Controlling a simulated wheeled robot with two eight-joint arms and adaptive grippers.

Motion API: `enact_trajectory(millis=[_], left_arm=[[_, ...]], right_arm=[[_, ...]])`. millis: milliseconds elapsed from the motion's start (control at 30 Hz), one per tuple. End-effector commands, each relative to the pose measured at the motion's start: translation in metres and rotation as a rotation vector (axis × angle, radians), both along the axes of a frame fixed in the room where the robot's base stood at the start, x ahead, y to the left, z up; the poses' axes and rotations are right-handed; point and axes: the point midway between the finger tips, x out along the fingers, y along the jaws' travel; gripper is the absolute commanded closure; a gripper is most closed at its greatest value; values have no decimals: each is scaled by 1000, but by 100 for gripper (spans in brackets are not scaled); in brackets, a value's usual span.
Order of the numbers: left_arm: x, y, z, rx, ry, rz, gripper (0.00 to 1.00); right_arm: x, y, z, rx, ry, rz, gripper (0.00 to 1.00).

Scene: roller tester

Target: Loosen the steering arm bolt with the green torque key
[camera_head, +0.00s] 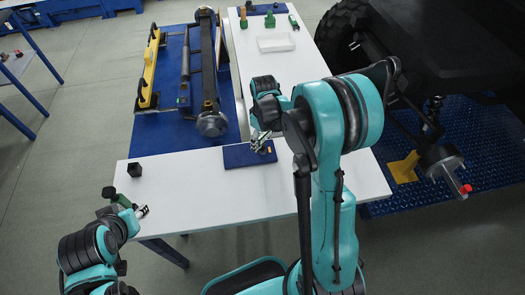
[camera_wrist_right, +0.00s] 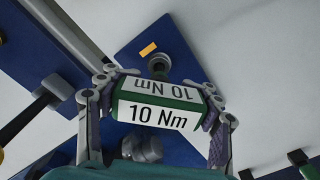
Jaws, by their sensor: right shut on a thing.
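My right gripper (camera_head: 264,146) is over the small blue pad (camera_head: 236,156) on the white table. In the right wrist view it (camera_wrist_right: 158,108) is shut on the green torque key (camera_wrist_right: 160,94), whose white labels read "10 Nm". A dark round end (camera_wrist_right: 159,66) shows just past the key, over the pad. I cannot tell whether the key touches the pad. In the head view the gripper mostly hides the key. My left gripper (camera_head: 142,211) is low at the left, by the table's front left corner; its jaw state is unclear. I cannot make out the steering arm bolt for certain.
A small black block (camera_head: 134,170) stands at the table's left. An axle assembly (camera_head: 209,75) and a yellow level-like bar (camera_head: 149,68) lie on the blue surface behind. A white tray (camera_head: 276,43) is at the back. A red-tipped wheel hub (camera_head: 442,166) is at right.

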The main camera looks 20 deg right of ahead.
Motion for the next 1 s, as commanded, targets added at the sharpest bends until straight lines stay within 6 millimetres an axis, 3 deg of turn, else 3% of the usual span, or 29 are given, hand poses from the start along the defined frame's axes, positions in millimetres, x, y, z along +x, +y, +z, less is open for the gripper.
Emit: enact_trajectory(millis=[367,700,1000], left_arm=[[0,0,-1,0,0,0,60],[0,0,-6,0,0,0,60],[0,0,-6,0,0,0,60]], right_arm=[[0,0,0,0,1,68,100],[1,-1,-1,1,1,458,100],[1,-1,0,1,1,498,100]])
